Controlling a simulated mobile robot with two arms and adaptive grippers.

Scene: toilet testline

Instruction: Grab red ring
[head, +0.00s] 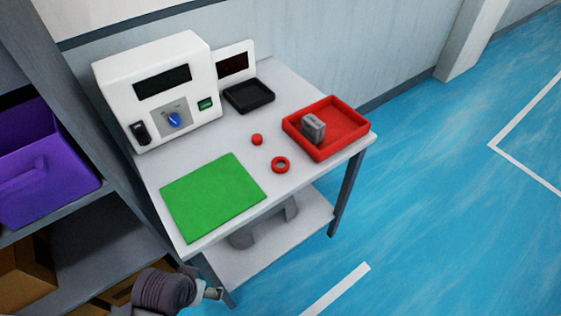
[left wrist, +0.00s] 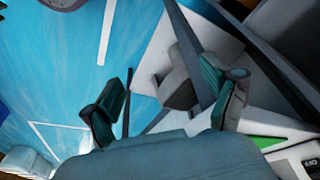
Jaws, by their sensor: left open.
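The red ring (head: 280,164) lies flat on the white table (head: 217,146), between the green mat and the red tray. A small red round piece (head: 257,139) lies just behind it. My left gripper (head: 217,294) is low at the bottom of the head view, in front of the table's near left corner and well apart from the ring. In the left wrist view my left gripper (left wrist: 165,112) has its two fingers spread with nothing between them. The ring cannot be made out in the left wrist view. My right gripper is in neither view.
A green mat (head: 213,196) covers the table's near left. A red tray (head: 356,136) holding a grey block (head: 314,128) stands at right. A white device (head: 158,90) and a black tray (head: 249,96) stand behind. A shelf with a purple bin (head: 40,165) is at left. Blue floor is clear at right.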

